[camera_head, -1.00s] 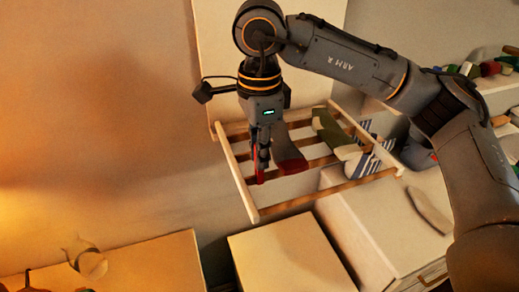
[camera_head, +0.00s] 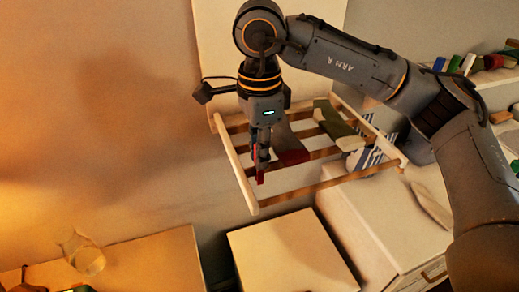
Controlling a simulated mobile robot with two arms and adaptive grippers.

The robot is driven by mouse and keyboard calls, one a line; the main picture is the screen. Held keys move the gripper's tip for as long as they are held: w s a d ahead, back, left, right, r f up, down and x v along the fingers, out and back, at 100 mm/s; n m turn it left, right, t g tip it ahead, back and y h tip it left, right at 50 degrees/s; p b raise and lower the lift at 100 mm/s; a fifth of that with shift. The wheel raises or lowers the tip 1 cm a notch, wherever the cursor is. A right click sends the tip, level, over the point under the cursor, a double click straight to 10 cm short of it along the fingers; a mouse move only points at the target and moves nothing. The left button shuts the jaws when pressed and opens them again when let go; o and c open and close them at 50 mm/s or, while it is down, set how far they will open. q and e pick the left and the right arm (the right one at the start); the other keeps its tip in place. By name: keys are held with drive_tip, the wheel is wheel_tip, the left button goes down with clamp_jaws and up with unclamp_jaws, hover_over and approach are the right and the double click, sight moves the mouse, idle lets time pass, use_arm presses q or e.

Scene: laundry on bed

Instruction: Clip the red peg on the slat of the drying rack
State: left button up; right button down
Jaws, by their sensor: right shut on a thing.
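The red peg (camera_head: 260,177) shows at the tips of my right gripper (camera_head: 262,160), which points straight down and is shut on it. The drying rack (camera_head: 240,183) has a light frame with several brown slats (camera_head: 315,188) and juts out from a pale panel. The peg is in the left part of the rack, in front of or at a middle slat. I cannot tell whether it touches the slat. The fingers hide part of the peg. My left gripper is not in view.
A grey and dark red sock (camera_head: 290,150), a green and white sock (camera_head: 338,127) and a blue-striped cloth (camera_head: 365,158) hang on the rack. A white cabinet (camera_head: 375,215) stands below right. A glass vase (camera_head: 82,254) stands at lower left.

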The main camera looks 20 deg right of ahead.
drive_tip(key=c, duration=1.2)
unclamp_jaws()
wheel_tip(320, 180, up, 12)
drive_tip(key=shift+f, duration=0.1)
